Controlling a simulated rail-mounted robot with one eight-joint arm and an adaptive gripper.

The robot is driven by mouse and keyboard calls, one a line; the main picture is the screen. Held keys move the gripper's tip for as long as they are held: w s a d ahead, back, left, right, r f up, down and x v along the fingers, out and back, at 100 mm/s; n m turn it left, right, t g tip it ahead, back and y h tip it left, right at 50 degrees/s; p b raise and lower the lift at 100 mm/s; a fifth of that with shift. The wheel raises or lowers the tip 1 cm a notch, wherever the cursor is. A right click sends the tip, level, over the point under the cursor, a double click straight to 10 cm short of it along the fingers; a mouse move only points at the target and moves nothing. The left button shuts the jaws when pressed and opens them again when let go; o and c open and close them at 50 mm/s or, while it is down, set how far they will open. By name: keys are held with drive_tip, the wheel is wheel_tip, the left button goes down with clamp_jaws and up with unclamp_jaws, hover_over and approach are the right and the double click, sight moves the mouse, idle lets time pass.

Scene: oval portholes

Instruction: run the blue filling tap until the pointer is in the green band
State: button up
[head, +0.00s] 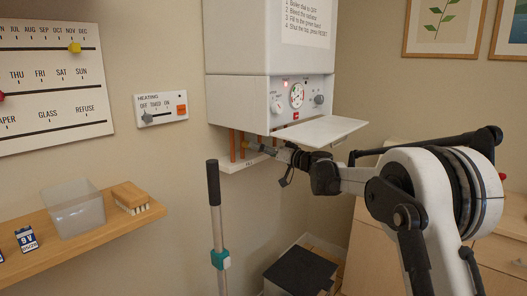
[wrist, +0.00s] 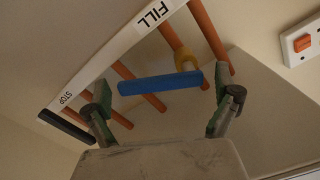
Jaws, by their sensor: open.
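The blue filling tap (wrist: 160,83) shows in the wrist view as a blue bar lying crosswise in front of the copper pipes. My gripper (wrist: 162,92) is open, with one finger on each side of the blue bar; I cannot tell whether either touches it. In the head view my gripper (head: 264,149) is under the white boiler (head: 238,101), at the pipes, and the tap is hidden there. The round gauge (head: 297,95) is on the boiler's front panel; its pointer and green band are too small to read.
A white strip (wrist: 112,62) marked FILL and STOP runs beside the pipes (wrist: 138,88). A lowered white flap (head: 320,130) hangs out over my wrist. A pole (head: 215,205) stands in front, left of my gripper. A shelf (head: 110,230) is at lower left.

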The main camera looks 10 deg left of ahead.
drive_tip(key=shift+d, duration=0.1)
drive_tip(key=v, duration=1.2)
idle(6.7)
